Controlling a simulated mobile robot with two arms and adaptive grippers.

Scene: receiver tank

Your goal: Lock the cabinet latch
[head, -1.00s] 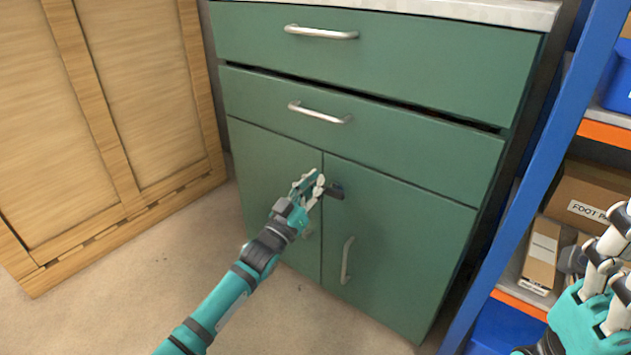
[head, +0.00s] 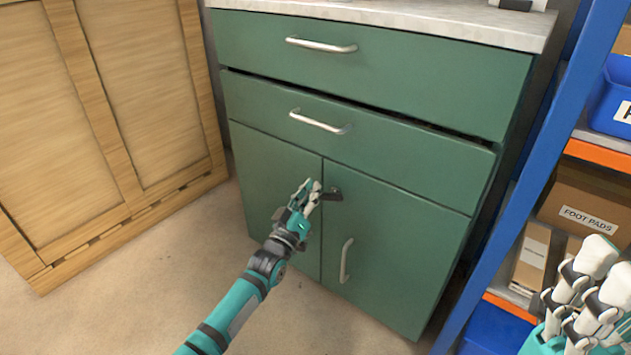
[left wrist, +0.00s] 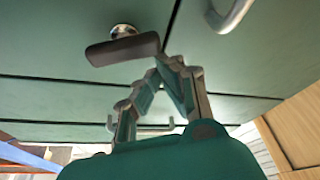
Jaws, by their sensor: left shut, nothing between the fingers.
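The green cabinet (head: 400,230) has two lower doors that look closed. The latch (head: 333,195) is a dark bar on a silver pivot near the top inner corner of the right door. It lies roughly level, its left end close to the door seam. My left gripper (head: 315,187) is shut and empty just left of the latch. In the left wrist view the latch bar (left wrist: 123,49) is in front of the shut fingertips (left wrist: 172,64), near one end; I cannot tell if they touch. My right gripper (head: 608,270) is at the lower right, away from the cabinet; its opening is unclear.
The right door's handle (head: 346,260) is below the latch. Two drawers with handles are above the doors; the lower drawer (head: 380,140) shows a dark gap along its top. A blue shelf rack (head: 530,175) with boxes stands at right, and wooden panels (head: 80,120) at left.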

